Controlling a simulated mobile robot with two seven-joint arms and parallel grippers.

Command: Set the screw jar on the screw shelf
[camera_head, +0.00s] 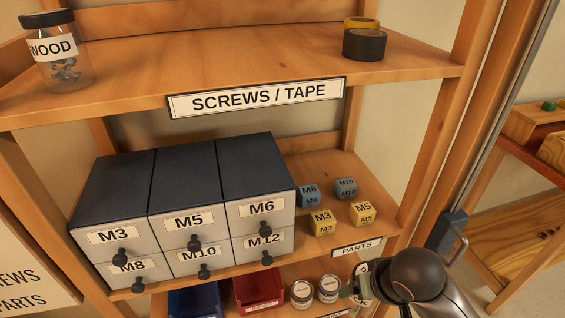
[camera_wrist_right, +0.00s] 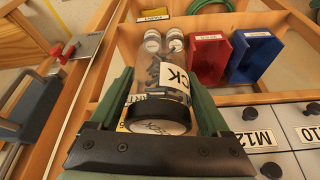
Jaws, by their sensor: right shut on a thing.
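My right gripper (camera_head: 352,288) is at the lower right of the head view, in front of the lower shelves and below the screw shelf. In the right wrist view its green fingers (camera_wrist_right: 161,105) are shut on the screw jar (camera_wrist_right: 178,85), a clear jar with a black lid and a label ending in "CK". In the head view the held jar is mostly hidden by my wrist. The screw shelf (camera_head: 240,75) is the upper board, labelled "SCREWS / TAPE". My left gripper is out of view.
A "WOOD" jar (camera_head: 60,75) stands at the screw shelf's left, and tape rolls (camera_head: 363,45) at its right; the middle is clear. Below are drawers (camera_head: 190,205), small lettered cubes (camera_head: 322,222), a red bin (camera_head: 258,288), a blue bin (camera_head: 195,302) and two small jars (camera_head: 302,293).

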